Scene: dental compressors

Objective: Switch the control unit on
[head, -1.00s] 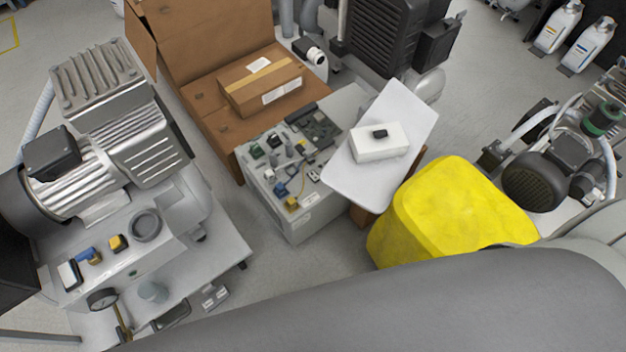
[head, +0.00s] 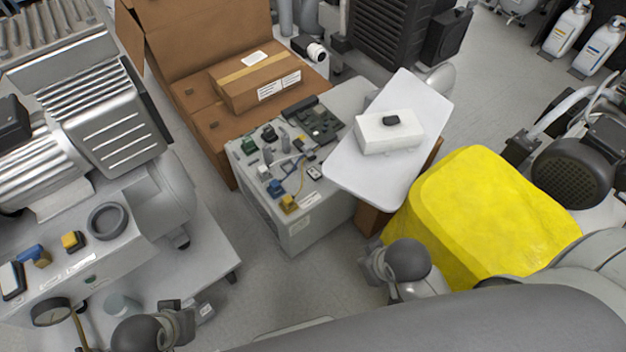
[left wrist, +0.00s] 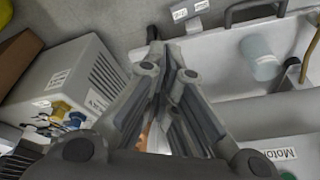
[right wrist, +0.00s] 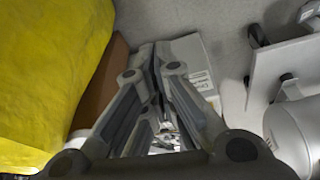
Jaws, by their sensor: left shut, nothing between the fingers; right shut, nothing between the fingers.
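No label marks a control unit, so I cannot tell which box it is. A white box with a black rocker-like part (head: 390,130) lies on a tilted white board. Left of it stands an open grey box (head: 300,225) with a circuit board and blue and yellow connectors; it also shows in the left wrist view (left wrist: 75,80). My left gripper (left wrist: 168,50) is shut and empty, between the grey box and the compressor. My right gripper (right wrist: 157,58) is shut and empty, beside the yellow cover.
Brown cartons (head: 255,85) stand behind the grey box. A yellow cover (head: 480,215) stands at right, near my right arm. A silver compressor (head: 90,130) fills the left, with a gauge (head: 51,311) at its front. Grey floor (head: 250,290) is free between them.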

